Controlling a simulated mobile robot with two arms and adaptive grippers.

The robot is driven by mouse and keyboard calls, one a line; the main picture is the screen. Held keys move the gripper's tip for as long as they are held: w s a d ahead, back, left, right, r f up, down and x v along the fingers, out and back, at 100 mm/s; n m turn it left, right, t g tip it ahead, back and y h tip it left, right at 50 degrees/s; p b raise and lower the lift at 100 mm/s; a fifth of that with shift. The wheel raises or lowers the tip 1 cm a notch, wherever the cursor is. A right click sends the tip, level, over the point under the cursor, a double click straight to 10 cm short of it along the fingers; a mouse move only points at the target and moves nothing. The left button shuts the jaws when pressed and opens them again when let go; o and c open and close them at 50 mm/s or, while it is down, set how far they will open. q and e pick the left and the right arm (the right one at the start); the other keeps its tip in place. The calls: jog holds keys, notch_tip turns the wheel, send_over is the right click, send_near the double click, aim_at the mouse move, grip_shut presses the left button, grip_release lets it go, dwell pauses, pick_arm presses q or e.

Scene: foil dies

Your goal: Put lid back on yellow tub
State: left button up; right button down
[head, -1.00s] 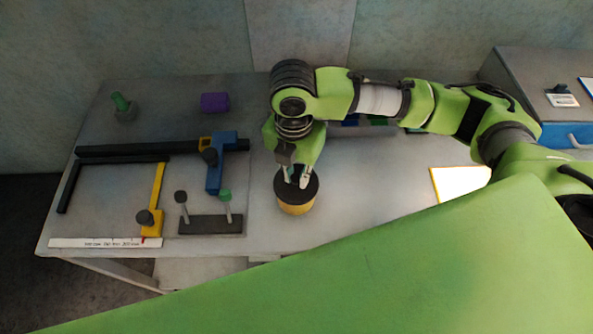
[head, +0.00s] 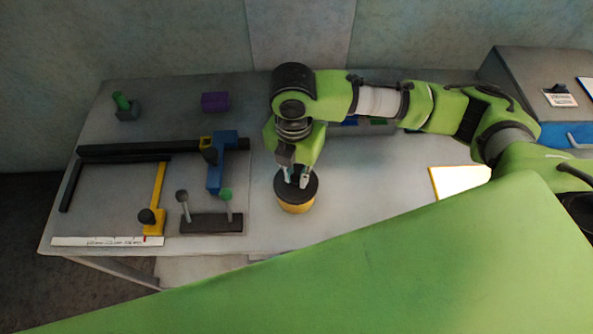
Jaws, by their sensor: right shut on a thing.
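The yellow tub (head: 296,208) stands on the table, right of the black stand with two knobbed posts. The dark round lid (head: 284,193) is on top of the tub and covers its mouth; I cannot tell whether it is fully seated. My right gripper (head: 296,183) points down from above, its fingers shut on the lid's upper middle. The part between the fingertips is mostly hidden by them. My left gripper is out of view.
A black stand (head: 205,224), a blue clamp (head: 222,165) and a yellow bar (head: 158,190) lie to the left. A purple block (head: 215,102) and a green-topped piece (head: 123,105) are at the back. A white sheet (head: 460,181) lies right. Bare table lies between tub and sheet.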

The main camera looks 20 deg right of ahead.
jog(key=shift+p, duration=0.45)
dwell(0.6)
jog(key=c, duration=1.9)
grip_release()
jog(key=o, duration=0.5)
jog(key=shift+r, duration=0.1)
jog(key=shift+r+p, duration=3.45)
jog(key=shift+p, duration=0.7)
